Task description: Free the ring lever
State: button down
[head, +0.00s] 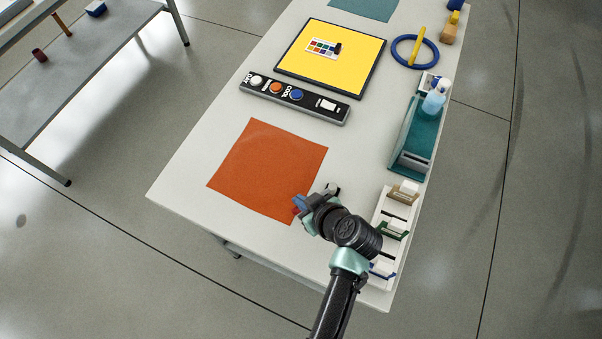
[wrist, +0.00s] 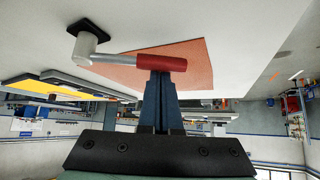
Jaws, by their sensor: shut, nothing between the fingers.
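In the wrist view a lever has a red handle (wrist: 160,63) on a grey rod, joined to a pale post (wrist: 86,43) on a black base. In the head view the handle's red (head: 297,211) shows partly, by the orange mat's lower right corner; my gripper hides much of the lever. My gripper (head: 300,203) is shut and empty. Its dark blue fingertips (wrist: 160,76) meet the red handle in the wrist view; I cannot tell if they touch. A blue ring (head: 396,51) lies at the table's far right edge, with a yellow bar (head: 417,45) across it.
The orange mat (head: 265,165) lies flat on the white table (head: 205,145). Beyond it are a black button panel (head: 335,115) and a yellow board (head: 300,60). A teal tray (head: 405,140) and a white rack (head: 388,210) line the right edge. The table's left front is clear.

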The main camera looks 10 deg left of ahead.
jog(key=d+n+g+b, duration=0.1)
jog(key=s+d+n+g+y+b, duration=0.1)
jog(key=n, duration=0.1)
jog(key=shift+s+f+y, duration=0.15)
jog(key=shift+s+y, duration=0.1)
jog(key=shift+y, duration=0.05)
jog(key=shift+s+d+b, duration=0.2)
jog(key=shift+s+d, duration=0.05)
jog(key=shift+d, duration=0.25)
jog(key=shift+s+d+b, duration=0.2)
jog(key=shift+d, duration=0.3)
jog(key=shift+w+a+r, duration=0.1)
jog(key=shift+a+r, duration=0.1)
jog(key=shift+a, duration=0.15)
jog(key=a, duration=0.3)
jog(key=shift+w+r, duration=0.3)
jog(key=shift+w, duration=0.1)
jog(key=w+b+v, duration=0.1)
jog(key=v, duration=0.9)
jog(key=shift+w+d, duration=0.15)
